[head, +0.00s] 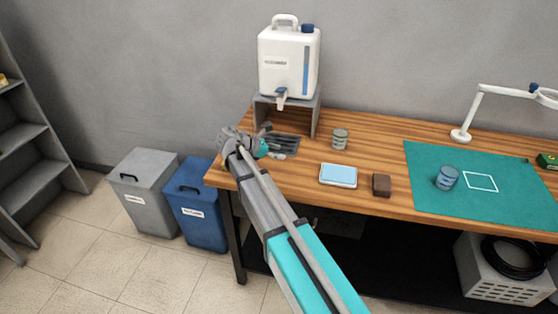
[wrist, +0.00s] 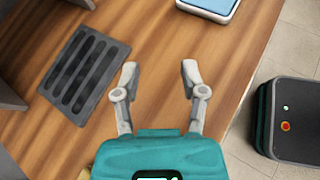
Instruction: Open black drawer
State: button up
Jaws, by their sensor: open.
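No black drawer can be clearly made out in either view. A dark shape (head: 342,221) sits in shadow under the table's front edge, partly behind my arm; I cannot tell if it is a drawer. My gripper (wrist: 159,70) is open and empty, its two grey fingers apart above the bare wood of the table. In the head view my gripper (head: 280,153) is over the left end of the table, near the dark slotted tray (head: 286,140). In the wrist view the slotted tray (wrist: 86,75) lies to the left of the fingers, apart from them.
A white water container (head: 288,62) stands on a grey stand (head: 314,117) behind. A tin (head: 340,138), a light-blue pad (head: 338,175) and a brown block (head: 381,185) lie on the wooden table (head: 380,135). Grey (head: 146,195) and blue (head: 196,212) bins stand left.

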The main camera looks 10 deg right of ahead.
jog(key=s+d+f+m+y, duration=0.1)
jog(key=s+d+f+m, duration=0.1)
jog(key=s, duration=0.1)
jog(key=s+d+f+m+g+y, duration=0.1)
jog(key=s+d+f+m+y, duration=0.1)
jog(key=s+d+m, duration=0.1)
jog(key=s+d+f+m+g+y, duration=0.1)
jog(key=s+d+f+m, duration=0.1)
jog(key=s+m, duration=0.1)
jog(key=shift+s+d+y, duration=0.3)
jog(key=shift+s, duration=0.35)
jog(key=s+m+y, duration=0.1)
jog(key=s, duration=0.1)
jog(key=s+d+f+m+y, duration=0.1)
jog(key=s+m, duration=0.1)
jog(key=s+f+m+g+y, duration=0.1)
jog(key=s+m, duration=0.1)
jog(key=shift+s+d+f, duration=0.15)
jog(key=shift+d+f, duration=0.1)
jog(key=shift+d, duration=0.1)
jog(key=s+f+m+y, duration=0.1)
jog(key=s+m+y, duration=0.3)
jog(key=s+m, duration=0.2)
jog(key=shift+s+a+m, duration=0.2)
jog(key=shift+s+m, duration=0.2)
jog(key=shift+s, duration=0.05)
jog(key=shift+f, duration=0.1)
